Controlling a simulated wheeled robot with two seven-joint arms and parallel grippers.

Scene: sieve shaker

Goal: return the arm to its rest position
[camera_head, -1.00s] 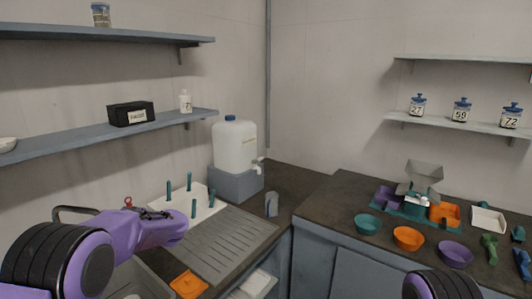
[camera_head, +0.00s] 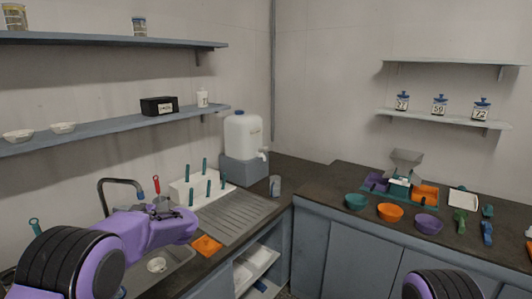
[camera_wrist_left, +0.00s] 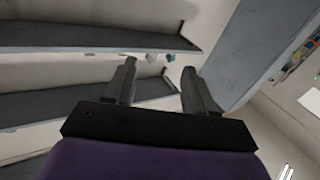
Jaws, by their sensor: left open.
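My left arm comes in from the lower left in the head view. Its purple forearm lies in front of the sink area, and its gripper (camera_head: 172,212) is small and partly hidden there. In the left wrist view my left gripper (camera_wrist_left: 158,82) shows two grey fingers spread apart with nothing between them. Beyond the fingers are shelves seen at a tilt. A dark, rounded part of my right arm shows at the bottom right of the head view; the right gripper is not visible.
A sink with a tap (camera_head: 120,183) and a white peg rack (camera_head: 180,188) lie near the left arm. A white water tank (camera_head: 243,135) stands in the corner. Teal (camera_head: 356,201), orange (camera_head: 390,212) and purple (camera_head: 428,223) bowls stand on the right counter. Wall shelves (camera_head: 120,130) hang at left.

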